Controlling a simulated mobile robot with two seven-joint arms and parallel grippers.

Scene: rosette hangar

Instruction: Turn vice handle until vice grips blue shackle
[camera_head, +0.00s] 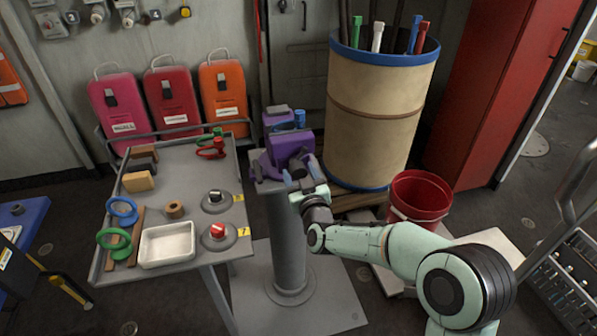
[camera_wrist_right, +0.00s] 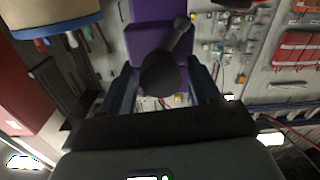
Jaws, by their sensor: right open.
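The purple vice (camera_head: 286,145) stands on a grey pedestal (camera_head: 287,230); its purple body also shows in the wrist view (camera_wrist_right: 150,40). A blue shackle (camera_head: 300,118) shows at the vice's top, near its jaws; whether the jaws touch it I cannot tell. The vice handle (camera_wrist_right: 178,38), a dark bar with a round dark end, lies between the fingers of my right gripper (camera_wrist_right: 163,82) in the wrist view. That gripper is open around it, and in the head view it is at the vice's near side (camera_head: 297,182). My left gripper is not in view.
A grey trolley (camera_head: 195,165) with a white tray, shackles and other small items stands left of the vice. A large tan drum (camera_head: 375,115) with a blue rim stands behind right. A red bucket (camera_head: 420,197) is beside my right arm, and a red cabinet (camera_head: 495,85) stands farther right.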

